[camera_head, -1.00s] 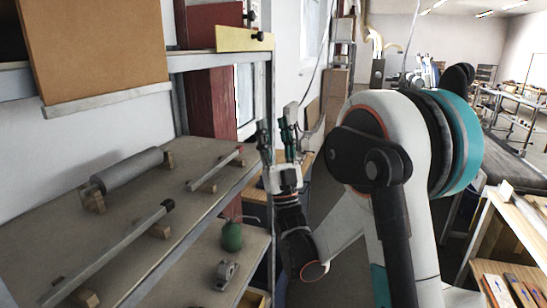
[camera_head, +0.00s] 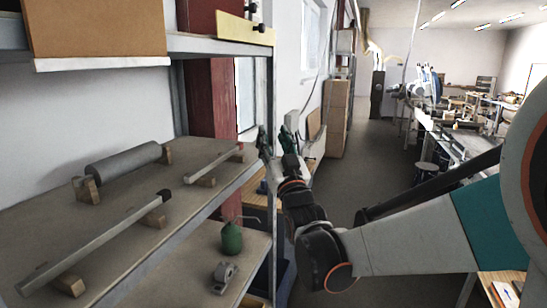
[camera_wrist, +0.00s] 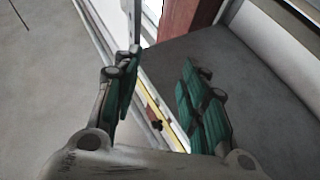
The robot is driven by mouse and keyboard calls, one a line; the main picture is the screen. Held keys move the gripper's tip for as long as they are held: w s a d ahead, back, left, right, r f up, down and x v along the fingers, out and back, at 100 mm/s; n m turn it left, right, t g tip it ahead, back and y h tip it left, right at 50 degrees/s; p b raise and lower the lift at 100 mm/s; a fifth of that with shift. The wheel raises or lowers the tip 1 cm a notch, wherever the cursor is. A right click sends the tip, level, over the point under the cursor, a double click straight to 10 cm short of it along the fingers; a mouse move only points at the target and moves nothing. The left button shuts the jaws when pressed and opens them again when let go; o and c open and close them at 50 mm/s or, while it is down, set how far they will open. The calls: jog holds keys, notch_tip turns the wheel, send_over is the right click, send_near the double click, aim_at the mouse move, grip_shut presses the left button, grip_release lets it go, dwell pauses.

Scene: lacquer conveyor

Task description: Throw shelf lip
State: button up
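The upper shelf's front lip (camera_head: 218,42) is a pale grey edge. A yellow plate (camera_head: 238,29) with dark knobs stands at its right end. My gripper (camera_head: 274,142) is open and empty, fingers pointing up, below the yellow plate and close to the shelf's front post in the picture. In the wrist view, a narrow yellow edge (camera_wrist: 149,90) and a small dark red knob (camera_wrist: 155,124) show between the two green-padded fingers, beyond the fingertips. I see no contact; the exact distance is unclear. Which part the task calls the lip is unclear.
A brown panel (camera_head: 95,28) with a white strip is at upper left. The middle shelf (camera_head: 130,205) holds a grey roller (camera_head: 122,160) and bars on wooden blocks. A green oil can (camera_head: 231,238) and metal bearing block (camera_head: 223,277) stand lower. The aisle floor (camera_head: 378,165) is clear.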

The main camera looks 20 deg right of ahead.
jog(key=f+g, duration=0.1)
jog(key=s+f, duration=0.1)
jog(key=shift+f+g+b, duration=0.35)
jog(key=shift+g+b, duration=0.05)
jog(key=shift+s, duration=0.1)
jog(key=s+f+g, duration=0.7)
jog(key=s+f, duration=0.4)
jog(key=s, duration=0.4)
jog(key=s+a+f+g, duration=0.1)
jog(key=s+f+g, duration=0.6)
jog(key=s+f, duration=0.5)
jog(key=s, duration=0.3)
jog(key=shift+f+n+g, duration=0.2)
jog(key=shift+n+g, duration=0.1)
jog(key=shift+n, duration=0.1)
